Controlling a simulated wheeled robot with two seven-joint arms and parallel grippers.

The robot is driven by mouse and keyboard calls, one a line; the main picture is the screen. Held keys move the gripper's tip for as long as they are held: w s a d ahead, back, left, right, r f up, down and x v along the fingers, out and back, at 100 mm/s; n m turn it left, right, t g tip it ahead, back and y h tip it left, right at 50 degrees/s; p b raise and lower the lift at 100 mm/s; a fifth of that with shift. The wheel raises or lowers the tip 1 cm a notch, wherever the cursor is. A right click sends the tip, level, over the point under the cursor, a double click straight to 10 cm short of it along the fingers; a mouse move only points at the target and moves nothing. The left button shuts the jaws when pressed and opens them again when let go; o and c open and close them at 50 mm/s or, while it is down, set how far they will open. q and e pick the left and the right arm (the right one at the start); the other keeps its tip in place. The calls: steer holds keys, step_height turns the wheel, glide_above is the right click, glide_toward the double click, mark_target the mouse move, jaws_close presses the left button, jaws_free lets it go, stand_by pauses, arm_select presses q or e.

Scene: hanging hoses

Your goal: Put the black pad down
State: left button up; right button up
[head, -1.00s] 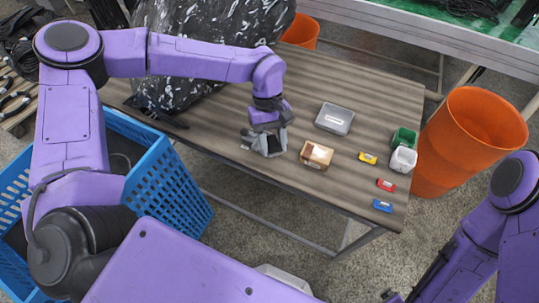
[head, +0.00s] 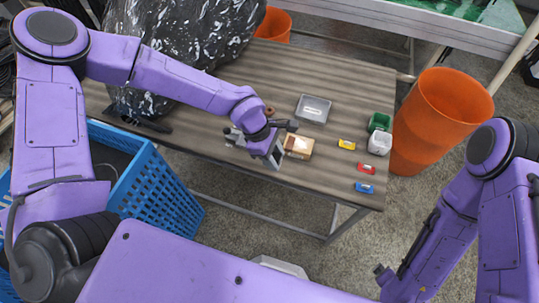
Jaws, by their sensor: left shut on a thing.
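My left gripper (head: 262,152) is shut at the near edge of the brown table (head: 330,180), just left of a tan and white box (head: 298,146). What it grips is small and mostly hidden by the gripper and wrist. I take it to be the black pad, but its outline does not show clearly. I cannot tell whether it touches the tabletop. My right arm (head: 440,235) hangs at the lower right, off the table, and its jaws do not show clearly.
A grey tray (head: 313,109), green cup (head: 380,122), white cup (head: 379,144) and small yellow (head: 347,145), red (head: 366,168) and blue (head: 364,187) boxes stand to the right. An orange bin (head: 440,115) is beyond. A blue crate (head: 155,190) is left, a black plastic-wrapped bulk (head: 180,50) behind.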

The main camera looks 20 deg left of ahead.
arm_select(q)
steer(key=f, duration=0.1)
steer(key=w+a+f, duration=0.2)
steer(key=f, duration=0.1)
steer(key=shift+w+p, duration=0.2)
steer(key=shift+p, duration=0.2)
steer(key=f, duration=0.3)
steer(key=shift+w+a+f, duration=0.15)
steer(key=shift+w+f, duration=0.05)
steer(key=shift+f, duration=0.25)
steer(key=shift+f, duration=0.15)
steer(key=o, duration=1.1)
